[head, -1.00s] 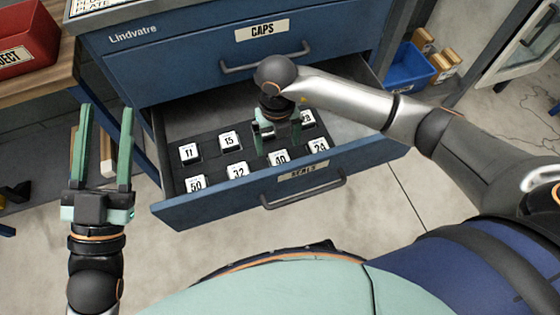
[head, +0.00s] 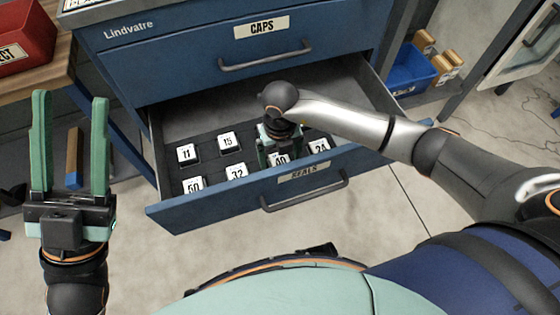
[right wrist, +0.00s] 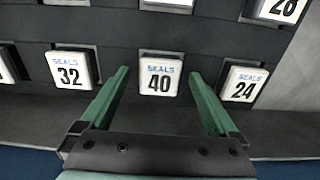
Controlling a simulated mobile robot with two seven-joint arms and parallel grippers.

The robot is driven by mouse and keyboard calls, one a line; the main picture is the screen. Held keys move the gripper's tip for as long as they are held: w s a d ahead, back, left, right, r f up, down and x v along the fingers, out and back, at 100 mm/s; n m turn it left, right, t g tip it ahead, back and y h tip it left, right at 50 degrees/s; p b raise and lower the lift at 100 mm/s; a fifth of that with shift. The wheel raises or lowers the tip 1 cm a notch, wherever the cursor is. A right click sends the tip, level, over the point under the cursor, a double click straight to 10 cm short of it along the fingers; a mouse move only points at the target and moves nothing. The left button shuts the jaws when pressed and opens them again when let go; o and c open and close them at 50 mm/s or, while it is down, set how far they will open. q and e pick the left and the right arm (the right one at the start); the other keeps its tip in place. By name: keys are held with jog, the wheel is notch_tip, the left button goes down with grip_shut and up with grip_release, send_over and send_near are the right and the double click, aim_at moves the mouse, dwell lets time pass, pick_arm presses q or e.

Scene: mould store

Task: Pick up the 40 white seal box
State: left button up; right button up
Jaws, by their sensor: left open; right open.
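The white seal box marked 40 (right wrist: 161,76) sits in its slot in the front row of the drawer insert, between the 32 box (right wrist: 71,70) and the 24 box (right wrist: 243,84). In the head view the 40 box (head: 278,160) is partly covered by my right gripper (head: 279,158). In the right wrist view my right gripper (right wrist: 160,92) is open, its green fingers pointing toward the insert on either side of the 40 box, with gaps to it. My left gripper (head: 71,145) is open and empty, outside the drawer at the left.
The open seals drawer (head: 185,213) also holds boxes 11 (head: 187,153), 15 (head: 228,142) and 50 (head: 193,186). The closed caps drawer (head: 340,45) is above. A red bin (head: 28,40) stands left; a blue bin (head: 410,70) is at the right.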

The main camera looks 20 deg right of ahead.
jog(key=c, duration=1.4)
